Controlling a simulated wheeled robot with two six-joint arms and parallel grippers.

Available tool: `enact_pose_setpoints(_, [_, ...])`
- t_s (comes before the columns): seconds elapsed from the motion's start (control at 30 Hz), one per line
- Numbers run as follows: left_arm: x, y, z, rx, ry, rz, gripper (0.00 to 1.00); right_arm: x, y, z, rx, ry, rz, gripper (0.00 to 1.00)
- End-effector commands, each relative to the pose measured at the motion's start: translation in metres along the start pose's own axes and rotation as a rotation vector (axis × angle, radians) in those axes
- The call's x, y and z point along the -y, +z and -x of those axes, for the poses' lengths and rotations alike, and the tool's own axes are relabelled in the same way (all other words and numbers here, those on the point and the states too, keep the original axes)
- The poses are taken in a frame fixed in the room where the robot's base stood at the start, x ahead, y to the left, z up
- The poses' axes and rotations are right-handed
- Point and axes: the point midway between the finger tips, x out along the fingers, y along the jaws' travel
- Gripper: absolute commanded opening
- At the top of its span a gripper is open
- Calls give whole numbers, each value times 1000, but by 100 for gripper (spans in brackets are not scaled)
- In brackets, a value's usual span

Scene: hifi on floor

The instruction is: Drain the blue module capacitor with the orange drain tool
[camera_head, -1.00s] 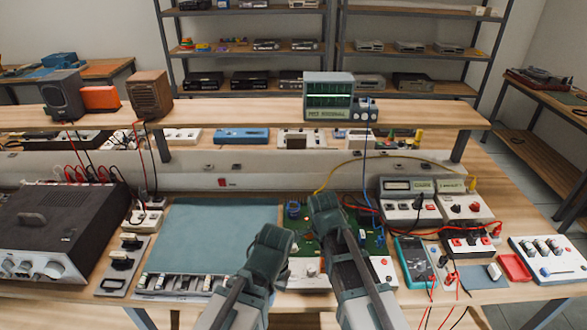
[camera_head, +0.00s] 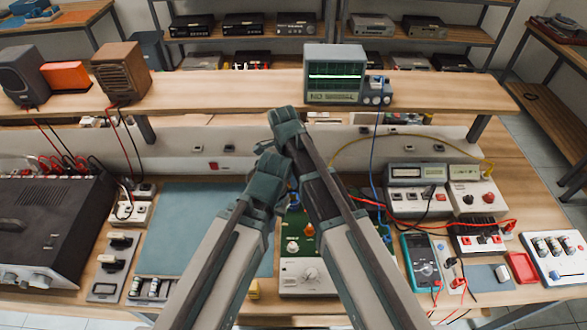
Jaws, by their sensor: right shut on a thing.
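The green circuit board (camera_head: 296,222) lies on the bench, largely hidden behind my arms. A small blue part (camera_head: 294,199) shows at its upper left, beside my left gripper; I cannot tell for sure whether it is the blue module capacitor. A small orange-red part (camera_head: 308,230) shows on the board between my arms. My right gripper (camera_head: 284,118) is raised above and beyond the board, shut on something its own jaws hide. I cannot make out the orange drain tool. My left gripper (camera_head: 270,168) is just below the right one in the picture; its jaws are not clear.
A teal mat (camera_head: 200,225) lies clear at left, next to a large dark amplifier (camera_head: 45,230). A green-screen monitor (camera_head: 335,75) stands on the raised shelf. A teal multimeter (camera_head: 421,262), red tray (camera_head: 521,268) and loose cables crowd the right.

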Motion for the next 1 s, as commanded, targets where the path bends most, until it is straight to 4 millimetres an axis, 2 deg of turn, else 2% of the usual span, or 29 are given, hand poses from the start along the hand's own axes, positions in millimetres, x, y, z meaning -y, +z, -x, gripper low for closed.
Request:
enact_pose_setpoints(0.37, [-1, -1, -14, 0, 0, 0, 0, 0, 2, -14, 0, 0, 0, 0])
enact_pose_setpoints(0.8, [-5, -3, -54, 0, 0, 2, 0, 0, 6, -54, 0, 0, 0, 0])
enact_pose_setpoints(1.0, [-6, -4, -67, 0, 0, 2, 0, 0, 8, -67, 0, 0, 0, 0])
